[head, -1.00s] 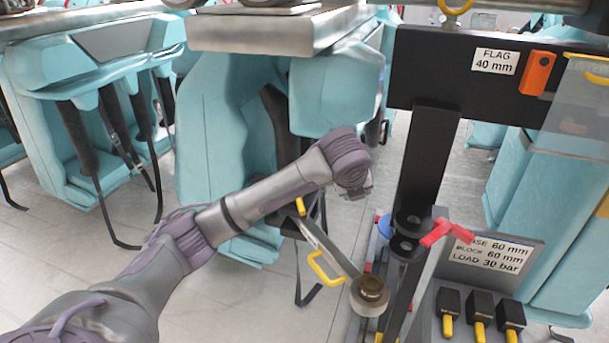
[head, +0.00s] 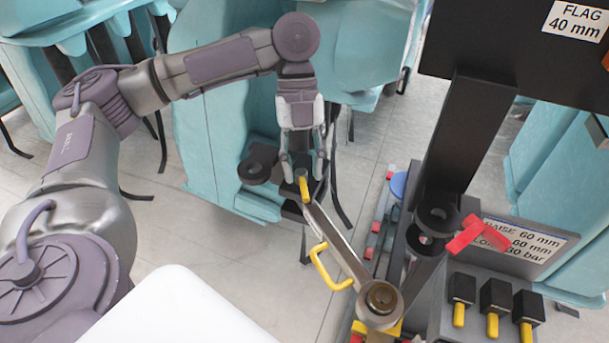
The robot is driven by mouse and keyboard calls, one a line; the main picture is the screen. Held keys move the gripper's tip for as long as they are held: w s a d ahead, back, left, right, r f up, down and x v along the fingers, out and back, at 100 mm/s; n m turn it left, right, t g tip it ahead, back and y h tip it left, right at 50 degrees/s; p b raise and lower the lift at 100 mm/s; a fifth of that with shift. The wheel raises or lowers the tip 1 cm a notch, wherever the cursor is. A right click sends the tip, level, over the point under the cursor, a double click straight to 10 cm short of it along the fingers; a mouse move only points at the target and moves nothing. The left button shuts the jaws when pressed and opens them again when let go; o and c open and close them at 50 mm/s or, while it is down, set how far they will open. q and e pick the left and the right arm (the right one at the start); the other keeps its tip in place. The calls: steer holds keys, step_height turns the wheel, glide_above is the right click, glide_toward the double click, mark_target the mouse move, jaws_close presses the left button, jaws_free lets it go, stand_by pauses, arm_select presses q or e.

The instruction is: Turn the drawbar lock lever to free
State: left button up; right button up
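A grey metal bar (head: 340,243) runs from a round pivot (head: 381,299) at lower right up to a yellow upright grip (head: 305,188) at its far end. A yellow loop handle (head: 326,268) sits on its side. I cannot tell for certain which part is the drawbar lock lever; no label for it can be read. My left gripper (head: 302,172) points down over the yellow grip, with its fingers apart on either side of it. Whether they touch it cannot be told. My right gripper is not in view.
A red lever (head: 478,236) sticks out by a black post (head: 466,130) on the right. Several black blocks with yellow ends (head: 494,298) stand below a label plate (head: 520,240). A black board (head: 480,45) stands above. Teal seats (head: 220,110) are behind; grey floor shows between.

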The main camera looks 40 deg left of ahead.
mark_target(305, 190)
arm_select(q)
steer(key=shift+x, duration=1.55)
steer(key=shift+w, duration=0.15)
jaws_close()
